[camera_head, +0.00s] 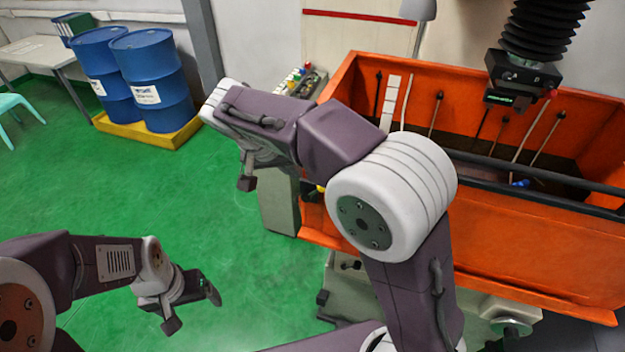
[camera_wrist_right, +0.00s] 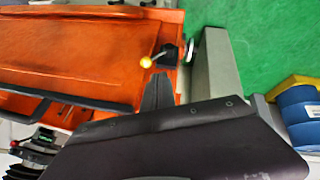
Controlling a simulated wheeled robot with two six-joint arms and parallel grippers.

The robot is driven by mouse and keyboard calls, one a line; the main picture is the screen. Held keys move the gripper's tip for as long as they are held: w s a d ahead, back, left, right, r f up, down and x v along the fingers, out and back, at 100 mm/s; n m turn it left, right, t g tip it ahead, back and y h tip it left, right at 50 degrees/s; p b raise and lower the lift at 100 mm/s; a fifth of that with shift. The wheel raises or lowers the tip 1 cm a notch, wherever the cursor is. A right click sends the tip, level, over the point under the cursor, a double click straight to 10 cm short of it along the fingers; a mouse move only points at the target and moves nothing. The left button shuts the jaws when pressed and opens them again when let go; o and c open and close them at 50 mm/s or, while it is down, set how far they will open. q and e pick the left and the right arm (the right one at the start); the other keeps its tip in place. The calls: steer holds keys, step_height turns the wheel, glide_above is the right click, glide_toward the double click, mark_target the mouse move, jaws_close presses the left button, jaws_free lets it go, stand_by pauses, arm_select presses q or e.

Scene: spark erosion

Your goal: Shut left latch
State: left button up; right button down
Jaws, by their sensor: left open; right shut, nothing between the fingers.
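The left latch (camera_wrist_right: 168,55) shows in the right wrist view as a black block at the corner of the orange tank, with a short lever ending in a yellow knob (camera_wrist_right: 146,62). My left gripper (camera_head: 204,290) is open and empty, low over the floor, away from the tank.
The orange tank (camera_head: 520,245) fills the right, with a black machine head (camera_head: 522,75) above it and rods inside. Blue drums (camera_head: 155,80) stand on a yellow pallet (camera_head: 150,137) at the back left. The green floor between is clear.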

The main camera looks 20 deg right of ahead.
steer(key=p, duration=0.1)
glide_above(314, 192)
steer(key=s+a, duration=0.2)
step_height(314, 192, down, 5)
steer(key=shift+w+d+f, duration=0.15)
steer(key=shift+d+f, duration=0.3)
steer(key=shift+d, duration=0.2)
